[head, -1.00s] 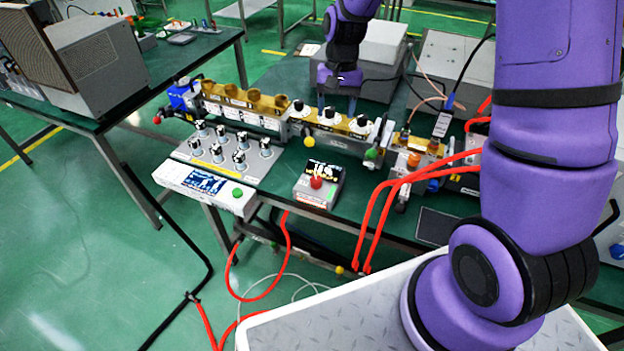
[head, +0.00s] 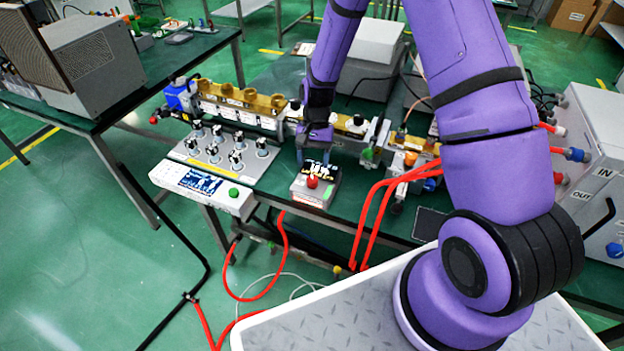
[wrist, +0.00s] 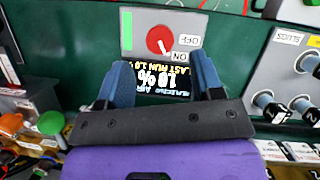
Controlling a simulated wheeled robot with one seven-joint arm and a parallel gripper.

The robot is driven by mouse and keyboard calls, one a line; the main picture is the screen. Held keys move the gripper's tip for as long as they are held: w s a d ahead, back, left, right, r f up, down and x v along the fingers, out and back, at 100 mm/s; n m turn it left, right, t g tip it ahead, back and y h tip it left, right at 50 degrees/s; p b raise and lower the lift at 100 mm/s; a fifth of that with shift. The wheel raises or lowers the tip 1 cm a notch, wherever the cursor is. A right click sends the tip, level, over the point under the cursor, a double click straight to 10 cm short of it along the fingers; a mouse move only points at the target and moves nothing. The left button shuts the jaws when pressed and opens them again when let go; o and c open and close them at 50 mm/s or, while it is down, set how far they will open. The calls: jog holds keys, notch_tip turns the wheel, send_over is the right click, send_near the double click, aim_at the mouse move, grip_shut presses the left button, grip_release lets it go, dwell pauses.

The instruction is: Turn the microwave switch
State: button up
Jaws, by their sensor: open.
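The switch is a round red knob (head: 312,181) on a small grey box (head: 322,195) with a black display, near the front edge of the green table. The wrist view shows the knob (wrist: 159,40) upside down, with OFF and ON labels to its right and a green strip at left. A pale mark on the knob appears to point down and right, towards ON; its exact angle is hard to tell. My gripper (wrist: 161,66) is open and empty, its blue fingers on either side of the display, which reads 10%. In the head view my gripper (head: 314,152) hangs just behind and above the box, apart from the knob.
A panel with several silver knobs (head: 215,150) and a green button stands left of the box. Brass waveguide parts (head: 240,105) line the table behind it. Red cables (head: 375,215) hang over the front edge at right. A grey cabinet (head: 590,140) is at far right.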

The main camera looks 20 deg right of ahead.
aim_at(312, 179)
jog(key=shift+x, duration=3.15)
jog(key=c, duration=0.9)
